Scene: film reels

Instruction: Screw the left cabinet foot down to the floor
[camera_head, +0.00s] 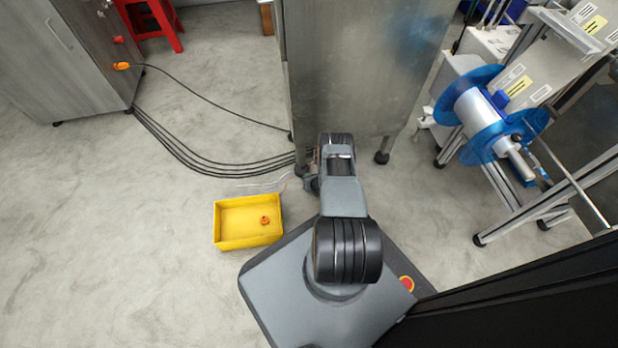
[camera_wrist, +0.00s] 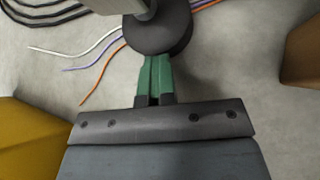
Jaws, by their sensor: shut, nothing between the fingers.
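The steel cabinet (camera_head: 350,70) stands on short feet. Its left foot (camera_head: 300,170) is partly hidden by my arm in the head view. In the wrist view the foot (camera_wrist: 157,32) is a round dark pad under a grey stem, over the pale floor. My gripper (camera_wrist: 155,60) has green fingers, pressed together with nothing between them. Their tips are right at the near edge of the foot pad; I cannot tell whether they touch it. Whether the pad meets the floor is also unclear. In the head view the gripper is mostly hidden beside the left foot.
A yellow bin (camera_head: 225,240) with a small orange piece (camera_head: 265,220) lies left of my base. Black cables (camera_head: 200,165) and thin coloured wires (camera_wrist: 100,60) run on the floor near the foot. The cabinet's right foot (camera_head: 382,157) and a blue reel stand (camera_head: 490,120) are right.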

